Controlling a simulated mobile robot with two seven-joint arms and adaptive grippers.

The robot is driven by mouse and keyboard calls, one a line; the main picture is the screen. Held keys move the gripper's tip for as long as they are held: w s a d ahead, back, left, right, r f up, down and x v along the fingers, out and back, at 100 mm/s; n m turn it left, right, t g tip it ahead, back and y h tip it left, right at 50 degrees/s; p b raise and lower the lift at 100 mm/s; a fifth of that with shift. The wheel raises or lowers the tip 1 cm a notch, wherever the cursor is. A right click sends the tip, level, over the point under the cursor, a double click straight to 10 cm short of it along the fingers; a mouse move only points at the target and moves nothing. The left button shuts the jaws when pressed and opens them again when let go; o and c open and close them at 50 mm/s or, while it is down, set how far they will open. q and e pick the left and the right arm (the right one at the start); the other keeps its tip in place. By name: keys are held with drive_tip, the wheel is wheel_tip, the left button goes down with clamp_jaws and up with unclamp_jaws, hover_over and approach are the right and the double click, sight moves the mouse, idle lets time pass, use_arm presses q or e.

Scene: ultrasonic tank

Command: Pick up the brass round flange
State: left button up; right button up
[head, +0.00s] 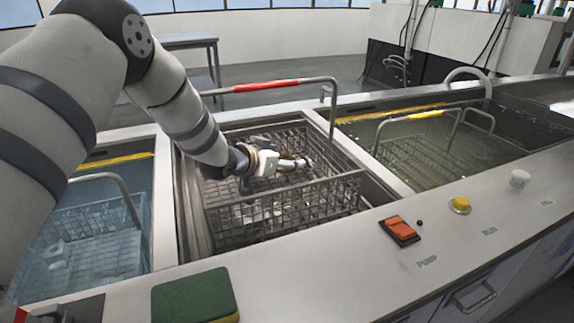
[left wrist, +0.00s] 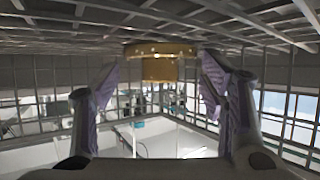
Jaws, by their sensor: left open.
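The brass round flange (left wrist: 160,52) shows at the top middle of the left wrist view, a wide disc with a narrower hub, against the wire grid of the basket. My left gripper (head: 296,163) is inside the middle wire basket (head: 337,195) in the head view. Its jaws are open, with one purple-padded finger on each side of the flange's hub in the left wrist view. I cannot tell whether the pads touch it. In the head view the flange is not clearly made out beside the fingers. My right gripper is not in view.
Basket walls surround my left gripper, and a handle with a red grip (head: 265,86) rises behind it. Liquid-filled tanks with baskets lie left (head: 92,235) and right (head: 440,150). A green sponge (head: 193,297) and an orange switch (head: 400,230) are on the front ledge.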

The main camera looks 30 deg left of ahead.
use_arm(q)
drive_tip(key=shift+r, duration=0.2)
clamp_jaws()
